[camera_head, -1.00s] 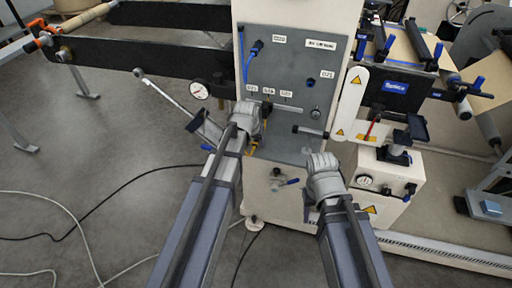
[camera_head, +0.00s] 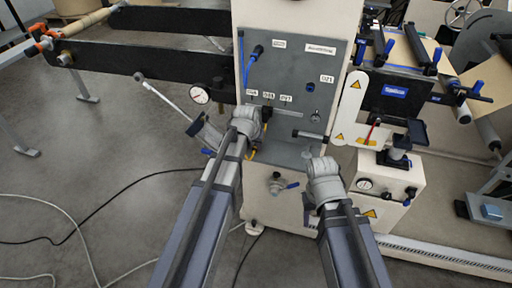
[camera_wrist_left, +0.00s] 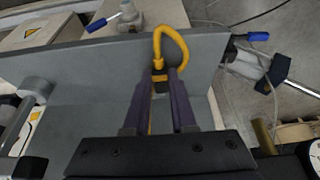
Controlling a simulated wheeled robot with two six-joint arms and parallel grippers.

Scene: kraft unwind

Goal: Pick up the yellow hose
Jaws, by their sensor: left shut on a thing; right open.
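The yellow hose (camera_wrist_left: 172,42) is a bent loop in the left wrist view, rising above the fingertips of my left gripper (camera_wrist_left: 160,80). The gripper is shut on its lower part, with yellow showing between the two dark fingers. In the head view, my left gripper (camera_head: 258,116) is at the grey panel, below its row of small labels. My right gripper (camera_head: 306,158) is open, near the panel's lower right edge, apart from the hose.
The grey panel (camera_head: 290,65) carries a blue cable, knobs and labels. A blue-handled valve (camera_head: 281,184) sits below it. A pressure gauge (camera_head: 199,95) and black beams are at left. A white cabinet (camera_head: 400,182) stands at right. Cables lie on the open floor at left.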

